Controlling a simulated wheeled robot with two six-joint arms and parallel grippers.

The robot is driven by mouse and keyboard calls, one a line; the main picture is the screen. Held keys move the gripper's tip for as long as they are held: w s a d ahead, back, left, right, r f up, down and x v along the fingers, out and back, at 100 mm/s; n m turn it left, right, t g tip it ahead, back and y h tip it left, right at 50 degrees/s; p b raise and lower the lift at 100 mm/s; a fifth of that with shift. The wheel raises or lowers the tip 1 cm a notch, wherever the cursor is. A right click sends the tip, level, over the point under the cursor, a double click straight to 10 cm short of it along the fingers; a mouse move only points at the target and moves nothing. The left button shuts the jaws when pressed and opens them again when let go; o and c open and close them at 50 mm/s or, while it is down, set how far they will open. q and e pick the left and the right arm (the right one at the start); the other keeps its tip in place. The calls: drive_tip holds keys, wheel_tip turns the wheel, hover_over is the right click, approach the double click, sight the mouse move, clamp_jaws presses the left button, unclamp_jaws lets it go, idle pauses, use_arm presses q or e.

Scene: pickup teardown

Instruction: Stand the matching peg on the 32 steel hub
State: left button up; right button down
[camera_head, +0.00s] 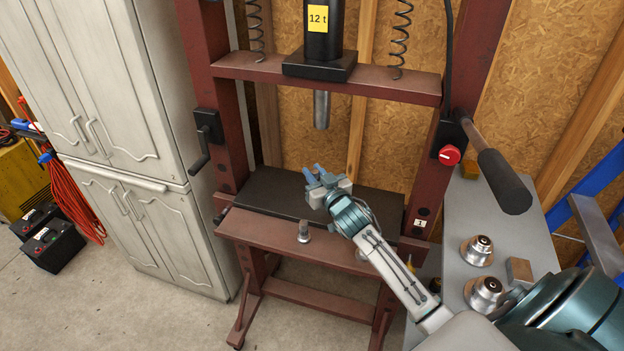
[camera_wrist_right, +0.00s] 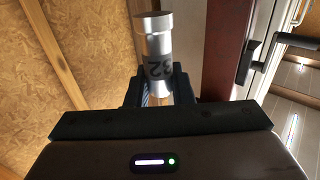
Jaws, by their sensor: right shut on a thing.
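My right gripper (camera_head: 314,175) is over the dark bed of the press, below the ram. In the right wrist view the gripper (camera_wrist_right: 160,85) is shut on a steel peg (camera_wrist_right: 157,45) marked 32, with a wider cap at its far end. The held peg cannot be made out clearly in the head view. Two steel hubs, one farther back (camera_head: 477,250) and one nearer (camera_head: 485,291), stand on the grey table at the right, well away from the gripper. Their numbers are not readable, so I cannot tell which is 32. My left gripper is out of view.
Another small steel peg (camera_head: 304,232) stands at the front of the red press (camera_head: 280,238). A brown block (camera_head: 519,271) lies by the hubs on the grey table (camera_head: 515,235). A press lever (camera_head: 503,180) juts over that table. White cabinets (camera_head: 150,235) stand at the left.

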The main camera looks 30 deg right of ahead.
drive_tip(key=shift+w+d, duration=0.25)
drive_tip(key=shift+d, duration=0.05)
drive_tip(key=shift+w+d, duration=0.2)
drive_tip(key=shift+d, duration=0.05)
drive_tip(key=shift+w+d+f, duration=0.15)
drive_tip(key=shift+w+d, duration=0.5)
drive_tip(key=shift+d, duration=0.1)
drive_tip(key=shift+w+d+b, duration=0.4)
drive_tip(key=shift+w+d, duration=0.2)
drive_tip(key=shift+d, duration=0.15)
drive_tip(key=shift+w+d+f, duration=0.1)
drive_tip(key=shift+f, duration=0.25)
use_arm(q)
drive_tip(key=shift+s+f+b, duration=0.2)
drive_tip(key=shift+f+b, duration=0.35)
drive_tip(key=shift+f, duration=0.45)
use_arm(e)
drive_tip(key=shift+f, duration=0.5)
drive_tip(key=c, duration=1.2)
unclamp_jaws()
drive_tip(key=shift+f, duration=0.1)
